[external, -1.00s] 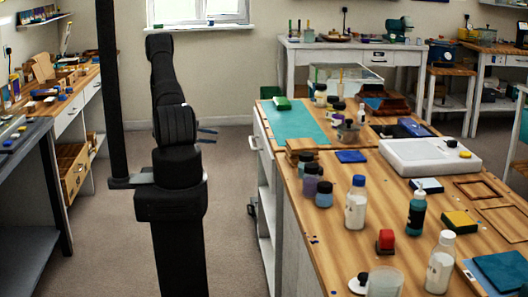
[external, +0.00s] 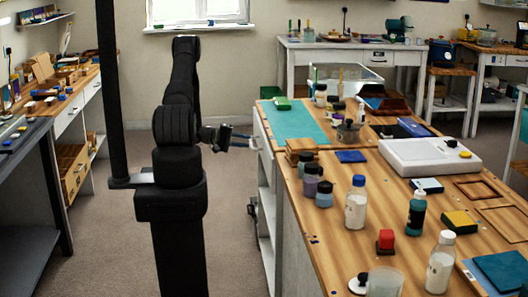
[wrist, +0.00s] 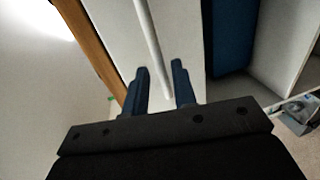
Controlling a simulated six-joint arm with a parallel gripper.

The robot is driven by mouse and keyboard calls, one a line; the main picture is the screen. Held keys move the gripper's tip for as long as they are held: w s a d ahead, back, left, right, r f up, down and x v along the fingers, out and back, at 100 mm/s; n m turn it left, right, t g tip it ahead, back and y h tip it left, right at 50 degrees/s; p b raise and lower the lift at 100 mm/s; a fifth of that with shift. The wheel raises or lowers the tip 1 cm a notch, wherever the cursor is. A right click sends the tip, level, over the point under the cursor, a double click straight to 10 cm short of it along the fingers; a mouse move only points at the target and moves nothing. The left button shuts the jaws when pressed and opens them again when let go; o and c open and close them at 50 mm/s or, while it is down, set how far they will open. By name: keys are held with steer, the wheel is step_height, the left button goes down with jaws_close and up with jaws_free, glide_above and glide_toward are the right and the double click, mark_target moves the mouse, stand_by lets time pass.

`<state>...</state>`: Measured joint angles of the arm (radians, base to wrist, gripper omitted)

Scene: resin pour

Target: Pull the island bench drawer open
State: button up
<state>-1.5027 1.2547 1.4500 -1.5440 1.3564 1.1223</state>
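The island bench drawer has a pale front (wrist: 182,30) under the wooden top and looks shut. Its white bar handle (wrist: 150,35) shows in the wrist view, running lengthwise down toward my gripper. In the external view the drawer is at the bench's left side, at the far end. My gripper (wrist: 160,84) is open, with the lower end of the handle bar between its two dark blue fingers. I cannot tell whether either finger touches the bar. In the external view my gripper (external: 246,141) reaches right to the handle.
The island bench top (external: 330,215) carries bottles, jars and a white scale-like box (external: 425,158). A green mat (external: 303,122) lies above the drawer. Open shelving is below. The floor (external: 235,220) between my arm and the bench is clear.

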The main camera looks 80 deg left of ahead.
mark_target(251, 142)
steer(key=shift+x, duration=1.75)
jaws_close()
steer(key=shift+s, duration=0.1)
steer(key=f+v, duration=0.2)
steer(key=v, duration=0.8)
steer(key=s+f+v, duration=0.1)
steer(key=f+v, duration=0.1)
steer(key=v, duration=0.9)
steer(key=shift+f, duration=0.15)
steer(key=shift+s, duration=0.1)
jaws_free()
